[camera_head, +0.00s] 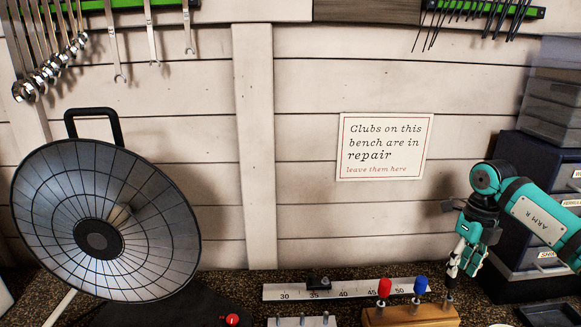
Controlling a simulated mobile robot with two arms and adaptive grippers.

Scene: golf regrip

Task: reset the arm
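My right arm (535,215), teal and black and marked "ARM R", comes in from the right edge. Its gripper (462,268) hangs with the fingers pointing down, over the right part of the bench, near the blue-handled tool (421,284). The fingers are small and seen at an angle, so I cannot tell whether they are open or shut. I see nothing clearly held in them. My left arm and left gripper are not in view.
A round segmented heater-like dish (60,215) stands at left. A ruler (345,289) lies on the speckled bench, with a wooden block (408,316) holding red- and blue-handled tools in front. Dark drawers (520,265) stand behind my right arm. A sign (385,147) hangs on the wall.

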